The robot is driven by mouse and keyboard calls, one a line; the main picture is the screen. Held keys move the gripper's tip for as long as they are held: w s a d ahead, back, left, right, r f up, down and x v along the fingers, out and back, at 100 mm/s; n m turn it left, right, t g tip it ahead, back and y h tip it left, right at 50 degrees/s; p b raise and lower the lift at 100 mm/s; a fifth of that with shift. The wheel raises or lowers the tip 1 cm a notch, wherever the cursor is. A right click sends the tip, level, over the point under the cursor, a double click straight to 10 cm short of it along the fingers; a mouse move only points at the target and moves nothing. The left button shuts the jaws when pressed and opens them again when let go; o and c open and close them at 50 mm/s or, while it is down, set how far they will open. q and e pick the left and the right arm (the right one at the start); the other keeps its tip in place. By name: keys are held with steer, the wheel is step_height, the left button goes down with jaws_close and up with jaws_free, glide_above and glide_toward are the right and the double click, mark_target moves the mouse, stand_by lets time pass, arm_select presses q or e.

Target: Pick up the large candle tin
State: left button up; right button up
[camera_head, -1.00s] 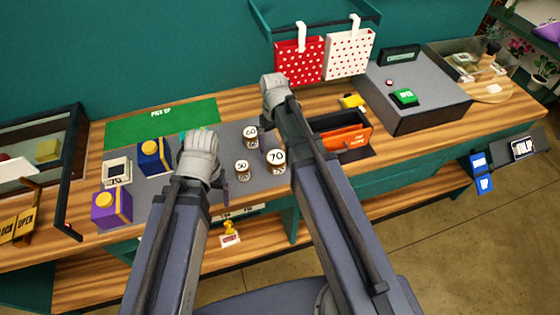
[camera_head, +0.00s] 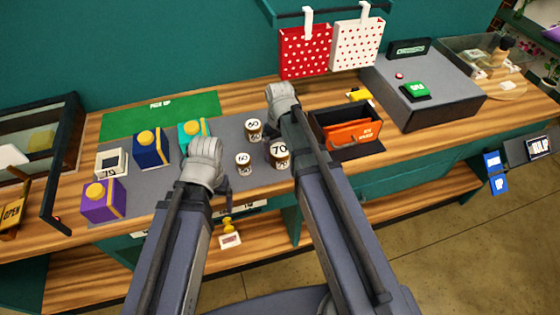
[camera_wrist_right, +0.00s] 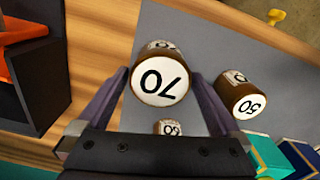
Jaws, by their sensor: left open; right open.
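My right gripper (camera_head: 282,96) is above and behind the tins in the head view. In the right wrist view its open fingers (camera_wrist_right: 161,80) appear on either side of the large tin (camera_wrist_right: 158,92); contact cannot be told. My left gripper (camera_head: 210,170) is open and empty, left of the tins.
Purple (camera_head: 103,201), blue (camera_head: 151,149) and teal (camera_head: 190,131) boxes and a white-framed item (camera_head: 112,162) stand left. An orange organizer (camera_head: 353,134) in a dark tray is close right of the large tin. A grey counter block (camera_head: 440,105) is further right.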

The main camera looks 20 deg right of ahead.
steer(key=shift+c, duration=0.2)
steer(key=c, duration=1.4)
